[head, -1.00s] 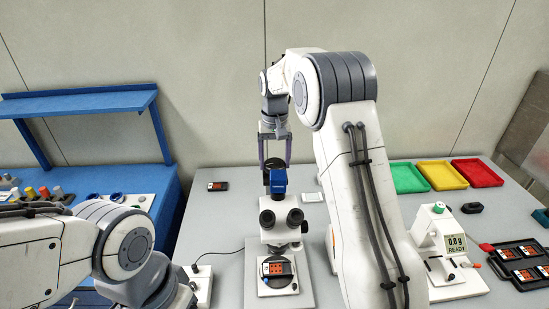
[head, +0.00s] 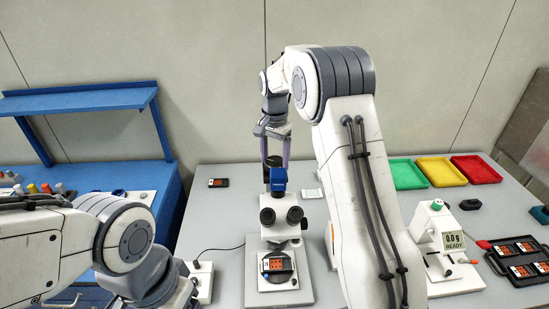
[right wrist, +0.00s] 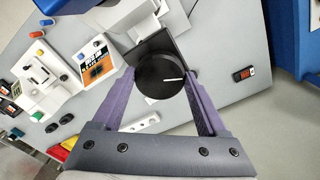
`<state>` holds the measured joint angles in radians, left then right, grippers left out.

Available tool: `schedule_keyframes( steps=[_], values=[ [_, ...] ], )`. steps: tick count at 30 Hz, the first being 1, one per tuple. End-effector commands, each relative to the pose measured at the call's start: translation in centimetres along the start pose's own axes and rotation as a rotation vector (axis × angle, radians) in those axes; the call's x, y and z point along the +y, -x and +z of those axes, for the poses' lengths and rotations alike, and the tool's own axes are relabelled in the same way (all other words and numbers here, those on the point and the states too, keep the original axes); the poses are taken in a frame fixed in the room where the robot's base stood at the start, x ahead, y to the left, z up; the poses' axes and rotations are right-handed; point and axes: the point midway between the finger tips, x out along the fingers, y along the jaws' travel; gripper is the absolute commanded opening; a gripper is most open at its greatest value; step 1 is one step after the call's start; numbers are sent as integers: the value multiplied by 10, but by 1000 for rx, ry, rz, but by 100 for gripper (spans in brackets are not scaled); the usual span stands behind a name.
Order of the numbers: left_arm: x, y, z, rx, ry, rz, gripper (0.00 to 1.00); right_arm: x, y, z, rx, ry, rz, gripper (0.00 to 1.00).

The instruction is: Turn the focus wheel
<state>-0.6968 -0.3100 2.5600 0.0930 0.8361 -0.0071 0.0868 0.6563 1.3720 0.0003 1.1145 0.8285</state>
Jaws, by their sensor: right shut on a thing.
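The focus wheel (right wrist: 157,80) is a round black knob with a white line mark, seen face-on in the right wrist view. The mark points to the right in that view. My right gripper (right wrist: 160,76) is shut on the wheel, with one purple finger on each side. In the head view my right gripper (head: 275,163) reaches down behind the microscope. The white microscope (head: 281,232) has two dark eyepieces and a blue part (head: 279,179) on top. A dark device with orange squares (head: 275,265) lies on its stage. My left gripper is out of view.
Green (head: 407,188), yellow (head: 441,185) and red (head: 477,181) trays are at the back right. A dark carrier (head: 508,251) lies at the right edge. A small dark device (head: 218,183) lies back left.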

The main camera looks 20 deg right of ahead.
Motion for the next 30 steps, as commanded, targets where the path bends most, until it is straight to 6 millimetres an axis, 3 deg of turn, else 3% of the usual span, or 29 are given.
schedule_keyframes(
  steps=[14,15,17,25,30],
  values=[
    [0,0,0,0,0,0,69,-1,2,-2,7,-15,-5,20],
    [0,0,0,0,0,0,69,-1,2,-2,7,-15,-5,80],
    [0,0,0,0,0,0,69,-1,2,-2,6,-15,-5,100],
    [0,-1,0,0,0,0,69,-1,2,-1,4,-15,-3,100],
    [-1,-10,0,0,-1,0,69,-1,20,-2,7,-15,-7,100]
  ],
)
